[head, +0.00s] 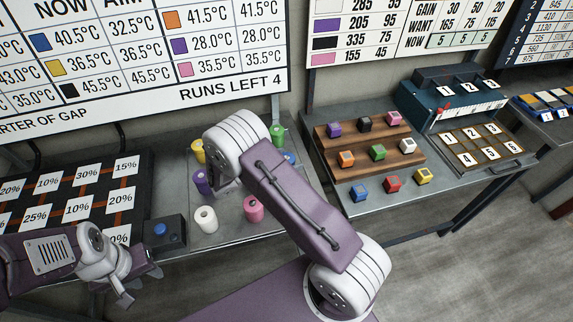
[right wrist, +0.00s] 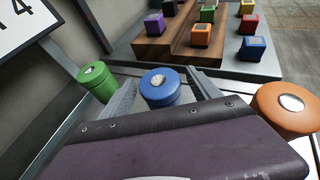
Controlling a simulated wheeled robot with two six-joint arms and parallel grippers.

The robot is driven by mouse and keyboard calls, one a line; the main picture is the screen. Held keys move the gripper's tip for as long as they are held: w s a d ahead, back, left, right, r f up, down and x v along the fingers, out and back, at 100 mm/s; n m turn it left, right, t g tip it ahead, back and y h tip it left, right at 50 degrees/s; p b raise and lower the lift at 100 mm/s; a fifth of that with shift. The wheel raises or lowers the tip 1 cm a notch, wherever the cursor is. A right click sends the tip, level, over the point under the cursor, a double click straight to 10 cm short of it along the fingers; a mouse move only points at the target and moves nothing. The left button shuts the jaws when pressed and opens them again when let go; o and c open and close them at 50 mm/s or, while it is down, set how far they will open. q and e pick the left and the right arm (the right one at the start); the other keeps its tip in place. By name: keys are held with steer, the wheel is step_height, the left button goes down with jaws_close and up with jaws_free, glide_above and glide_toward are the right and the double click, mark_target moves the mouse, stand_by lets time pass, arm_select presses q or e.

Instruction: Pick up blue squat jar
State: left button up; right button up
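The blue squat jar (right wrist: 160,87) stands upright on the grey table, with a pale disc on its lid. In the right wrist view it shows between the two fingers of my right gripper (right wrist: 161,92). These fingers are apart, one on each side of the jar; I cannot tell whether they touch it. In the head view only part of the jar (head: 289,157) shows beside my right arm, which hides the right gripper there. My left gripper (head: 138,281) is open and empty at the lower left, in front of the table.
A green jar (right wrist: 97,81) stands left of the blue jar, an orange jar (right wrist: 286,107) to its right. Yellow (head: 198,150), purple (head: 201,181), white (head: 206,219) and pink (head: 253,208) jars stand nearby. Coloured cubes sit on a stepped wooden rack (head: 362,143).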

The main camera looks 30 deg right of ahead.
steer(key=c, duration=1.3)
steer(key=shift+r, duration=0.5)
steer(key=shift+c, duration=0.2)
steer(key=r, duration=0.2)
steer(key=s+r, duration=0.1)
steer(key=r, duration=0.1)
steer(key=s+a+r, duration=0.1)
steer(key=s+r, duration=0.5)
steer(key=s, duration=0.4)
steer(key=shift+s+p, duration=0.3)
steer(key=shift+p, duration=0.1)
